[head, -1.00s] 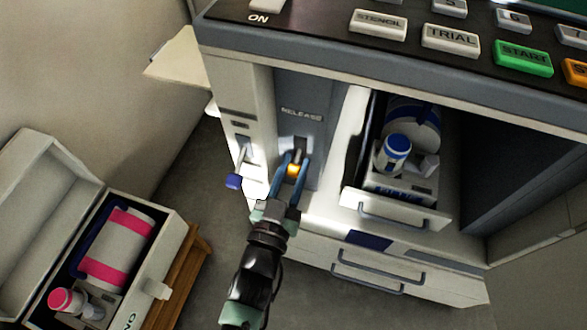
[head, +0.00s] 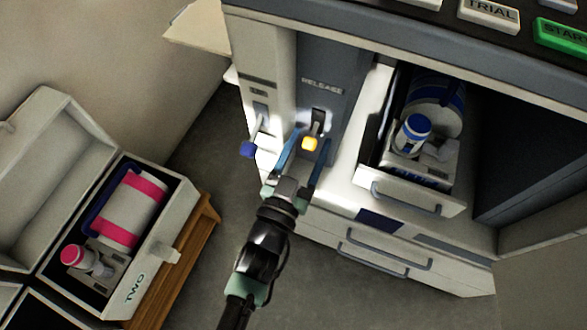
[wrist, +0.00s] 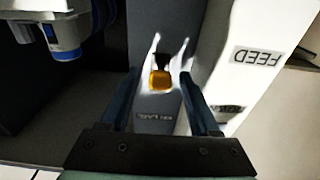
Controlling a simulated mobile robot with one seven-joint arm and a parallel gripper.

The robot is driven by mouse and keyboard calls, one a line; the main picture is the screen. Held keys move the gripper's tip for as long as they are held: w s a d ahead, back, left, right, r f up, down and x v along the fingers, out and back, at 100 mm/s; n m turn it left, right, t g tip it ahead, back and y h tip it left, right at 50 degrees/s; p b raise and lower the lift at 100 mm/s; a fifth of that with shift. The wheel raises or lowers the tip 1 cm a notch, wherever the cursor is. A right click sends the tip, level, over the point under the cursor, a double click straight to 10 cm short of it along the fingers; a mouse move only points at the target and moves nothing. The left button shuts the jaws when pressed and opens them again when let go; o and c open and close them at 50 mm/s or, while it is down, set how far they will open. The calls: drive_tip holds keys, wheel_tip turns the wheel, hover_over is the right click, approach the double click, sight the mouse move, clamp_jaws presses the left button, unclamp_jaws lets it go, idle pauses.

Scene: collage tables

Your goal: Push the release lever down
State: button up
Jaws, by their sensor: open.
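The release lever (head: 310,144) has a yellow-orange knob on a dark stem, in a slot of the grey panel below the RELEASE label (head: 322,86). Its knob hangs below the slot in the head view; I cannot tell its exact angle. My gripper (head: 312,141) is open, with one blue finger on each side of the knob and gaps between. In the wrist view, which shows the labels upside down, the knob (wrist: 160,80) sits between the spread fingertips (wrist: 159,76), near the middle. Neither finger visibly touches it there.
A blue-knobbed lever (head: 248,149) stands left of the gripper on the pale FEED panel (wrist: 258,57). An open drawer (head: 432,198) holding a blue-banded drum and bottle juts out at right. An open case (head: 158,262) with pink-banded items lies on a wooden stand (head: 190,250) at lower left.

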drive_tip(key=p+v, duration=0.2)
drive_tip(key=v, duration=1)
drive_tip(key=shift+s+f, duration=0.1)
